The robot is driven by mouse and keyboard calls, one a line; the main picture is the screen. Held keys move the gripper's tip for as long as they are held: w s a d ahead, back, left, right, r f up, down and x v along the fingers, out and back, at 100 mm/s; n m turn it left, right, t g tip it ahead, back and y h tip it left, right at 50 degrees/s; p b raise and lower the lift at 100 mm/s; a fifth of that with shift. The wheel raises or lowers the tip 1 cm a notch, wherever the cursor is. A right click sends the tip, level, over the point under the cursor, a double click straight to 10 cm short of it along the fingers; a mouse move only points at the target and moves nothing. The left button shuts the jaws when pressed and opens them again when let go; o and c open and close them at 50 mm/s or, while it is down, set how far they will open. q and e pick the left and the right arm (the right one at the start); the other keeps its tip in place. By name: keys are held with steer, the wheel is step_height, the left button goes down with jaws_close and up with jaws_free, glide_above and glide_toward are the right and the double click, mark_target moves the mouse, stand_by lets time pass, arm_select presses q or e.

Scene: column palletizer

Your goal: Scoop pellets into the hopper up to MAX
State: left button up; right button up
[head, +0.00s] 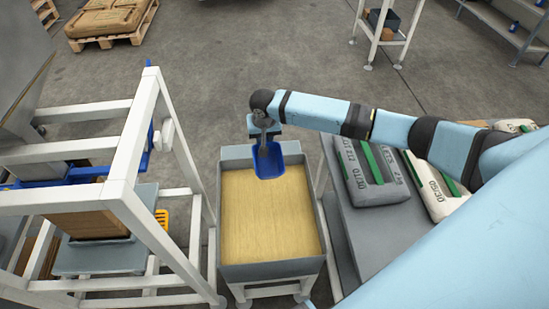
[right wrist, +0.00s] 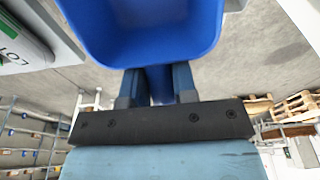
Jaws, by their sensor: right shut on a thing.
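My right gripper (head: 264,132) is shut on the handle of a blue scoop (head: 268,160). The scoop hangs over the far end of a grey bin (head: 270,268), and no pellets show in it. Yellowish pellets (head: 270,215) fill the bin with a flat, even surface. In the right wrist view the fingers (right wrist: 158,85) grip the handle and the blue scoop (right wrist: 145,35) fills the top of the picture. A sloped grey metal surface (head: 18,70) at the far left may be part of the hopper; no MAX mark is readable. My left gripper is not in view.
A white frame (head: 120,190) stands close left of the bin, with a cardboard box (head: 98,222) inside it. Labelled sacks (head: 370,175) lie on a grey platform (head: 350,230) to the right. A wooden pallet (head: 105,40) lies farther back. Open floor lies beyond the bin.

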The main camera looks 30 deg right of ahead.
arm_select(q)
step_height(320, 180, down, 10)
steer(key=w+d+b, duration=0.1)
steer(key=b, duration=1.5)
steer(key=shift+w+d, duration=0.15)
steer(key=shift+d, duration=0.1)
arm_select(e)
steer(key=s+f+t, duration=0.1)
steer(key=s+f, duration=0.4)
steer(key=f, duration=0.7)
steer(key=s+a+f+h, duration=0.1)
steer(key=s+f, duration=0.4)
steer(key=f, duration=0.7)
steer(key=shift+m+t, duration=0.4)
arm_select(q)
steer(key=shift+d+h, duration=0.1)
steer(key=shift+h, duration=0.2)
arm_select(e)
steer(key=shift+a, duration=0.1)
